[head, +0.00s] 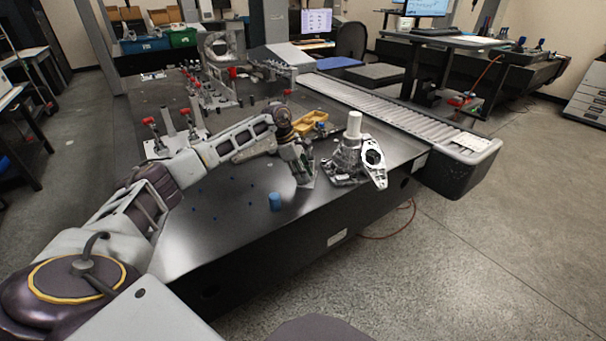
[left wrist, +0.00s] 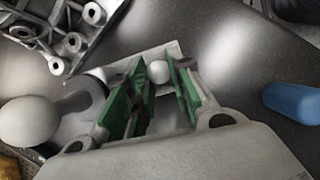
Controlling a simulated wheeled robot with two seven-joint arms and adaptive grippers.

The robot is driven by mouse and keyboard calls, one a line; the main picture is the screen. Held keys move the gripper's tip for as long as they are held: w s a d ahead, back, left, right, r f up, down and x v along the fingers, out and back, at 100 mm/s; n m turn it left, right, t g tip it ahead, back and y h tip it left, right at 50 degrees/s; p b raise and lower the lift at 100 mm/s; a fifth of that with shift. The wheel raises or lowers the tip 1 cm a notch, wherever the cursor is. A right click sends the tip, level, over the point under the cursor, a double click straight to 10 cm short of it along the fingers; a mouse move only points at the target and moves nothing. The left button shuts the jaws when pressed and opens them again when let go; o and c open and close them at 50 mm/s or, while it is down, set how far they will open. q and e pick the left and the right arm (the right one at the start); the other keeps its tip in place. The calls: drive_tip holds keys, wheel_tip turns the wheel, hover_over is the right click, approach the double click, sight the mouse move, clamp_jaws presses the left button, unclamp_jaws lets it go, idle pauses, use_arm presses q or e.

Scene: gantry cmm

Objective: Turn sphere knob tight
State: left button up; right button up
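The sphere knob (left wrist: 160,72) is a small white ball between the green fingertips of my left gripper (left wrist: 159,68) in the left wrist view. It sits over a pale flat plate (left wrist: 168,50). A narrow gap seems to show on each side of the ball, so the fingers look open around it rather than pressed on it. In the head view my left gripper (head: 303,178) points down at the table beside the metal casting (head: 346,160), and hides the knob. My right gripper is in neither view.
A white post (head: 354,125) rises from the casting; its rounded end shows close in the left wrist view (left wrist: 28,122). A yellow tray (head: 310,121) and a roller conveyor (head: 385,112) lie behind.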

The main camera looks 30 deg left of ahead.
use_arm(q)
drive_tip(key=o, duration=0.5)
drive_tip(key=shift+c, duration=0.2)
drive_tip(key=shift+s+n+t+b, duration=0.1)
drive_tip(key=shift+n+t+b, duration=0.35)
drive_tip(key=shift+n, duration=0.55)
